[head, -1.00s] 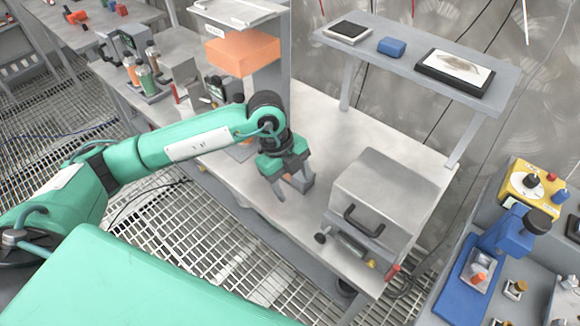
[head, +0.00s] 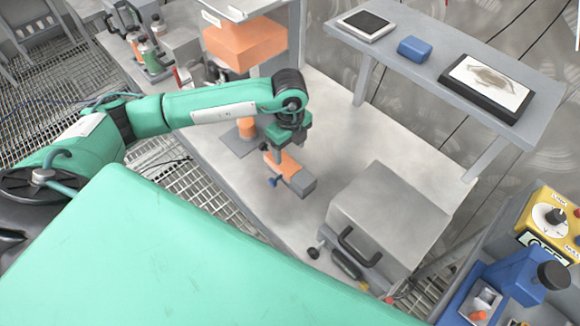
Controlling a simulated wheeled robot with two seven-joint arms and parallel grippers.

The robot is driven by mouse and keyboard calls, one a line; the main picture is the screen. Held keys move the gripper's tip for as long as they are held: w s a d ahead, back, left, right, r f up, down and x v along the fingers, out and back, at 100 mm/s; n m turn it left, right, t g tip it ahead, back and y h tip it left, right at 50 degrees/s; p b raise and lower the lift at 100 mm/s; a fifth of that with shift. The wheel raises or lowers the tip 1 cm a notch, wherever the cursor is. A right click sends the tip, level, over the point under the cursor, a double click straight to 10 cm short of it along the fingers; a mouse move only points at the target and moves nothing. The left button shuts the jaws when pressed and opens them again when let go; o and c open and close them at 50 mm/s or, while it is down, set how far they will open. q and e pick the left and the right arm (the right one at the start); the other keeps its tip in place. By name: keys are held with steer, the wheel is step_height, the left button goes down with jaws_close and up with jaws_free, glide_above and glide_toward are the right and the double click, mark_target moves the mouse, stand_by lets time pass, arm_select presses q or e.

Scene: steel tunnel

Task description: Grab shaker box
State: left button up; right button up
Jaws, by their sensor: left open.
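My left gripper (head: 290,160) points down over the workbench, at the end of the green arm coming in from the left. Its jaws are open. A small orange and grey piece (head: 302,186) with a blue knob (head: 275,182) lies right below it; I cannot tell whether the fingers touch it. A large grey metal box (head: 385,215) with a dark front handle (head: 358,246) stands on the bench to the right of the gripper, apart from it. I cannot tell which of these is the shaker box. My right gripper is not in view.
A grey shelf (head: 440,77) above the bench holds a tablet, a blue block (head: 416,48) and a framed picture (head: 490,85). An orange block (head: 245,42) hangs on the stand behind my arm. A yellow control box (head: 552,222) is at the right. Bare bench lies behind the metal box.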

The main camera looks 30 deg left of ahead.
mark_target(289, 166)
arm_select(q)
step_height(289, 166, down, 3)
steer(key=shift+w+r, duration=0.1)
steer(key=shift+r, duration=0.1)
steer(key=shift+w+f, duration=0.1)
steer(key=shift+f, duration=0.2)
steer(key=shift+f+p, duration=0.6)
steer(key=shift+p, duration=0.2)
step_height(289, 166, down, 4)
steer(key=shift+a+r+p, duration=0.1)
steer(key=shift+r+p, duration=0.15)
steer(key=shift+p, duration=0.35)
steer(key=shift+f, duration=0.25)
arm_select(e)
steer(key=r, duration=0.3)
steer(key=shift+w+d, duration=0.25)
arm_select(q)
steer(key=c, duration=0.9)
steer(key=shift+c, duration=0.9)
steer(key=shift+r, duration=0.1)
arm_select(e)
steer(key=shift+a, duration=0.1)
